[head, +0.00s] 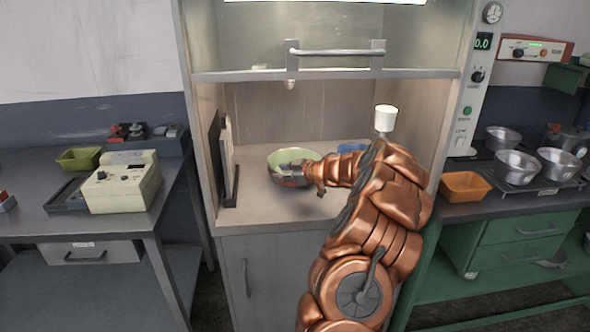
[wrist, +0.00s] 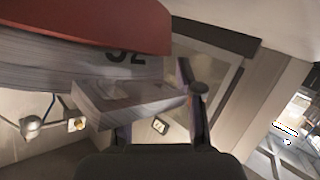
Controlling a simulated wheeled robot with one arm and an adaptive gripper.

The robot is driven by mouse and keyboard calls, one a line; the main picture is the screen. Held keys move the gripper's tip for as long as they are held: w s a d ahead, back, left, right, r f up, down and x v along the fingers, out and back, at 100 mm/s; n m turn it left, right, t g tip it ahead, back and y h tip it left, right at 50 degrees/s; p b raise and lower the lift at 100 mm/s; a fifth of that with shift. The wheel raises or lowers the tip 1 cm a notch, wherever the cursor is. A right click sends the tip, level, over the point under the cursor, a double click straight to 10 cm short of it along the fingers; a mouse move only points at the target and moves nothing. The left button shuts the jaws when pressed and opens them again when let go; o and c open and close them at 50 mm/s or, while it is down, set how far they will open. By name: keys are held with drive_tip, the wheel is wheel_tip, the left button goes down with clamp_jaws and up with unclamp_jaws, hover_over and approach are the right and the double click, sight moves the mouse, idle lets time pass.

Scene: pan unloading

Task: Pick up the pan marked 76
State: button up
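A pan (head: 294,155) with a pale green inside sits in the fume hood, and my gripper (head: 291,171) is at its near side, covering part of it. In the wrist view a pan (wrist: 80,70) fills the upper left, with a red rim and a grey side. A dark number on it, partly cut off by the rim, looks like 52 or 32; I see no 76. A light grey block-like part, maybe the handle (wrist: 125,102), spans the space between my gripper's dark fingers (wrist: 160,112). The fingers are apart; whether they press on it is unclear.
A white cup-like thing (head: 386,116) shows above my arm in the hood. A dark upright panel (head: 217,160) stands at the hood's left, and a blue item (head: 352,147) lies at the back right. The raised sash handle (head: 335,52) is overhead.

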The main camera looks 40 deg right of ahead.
drive_tip(key=shift+c, duration=0.4)
clamp_jaws()
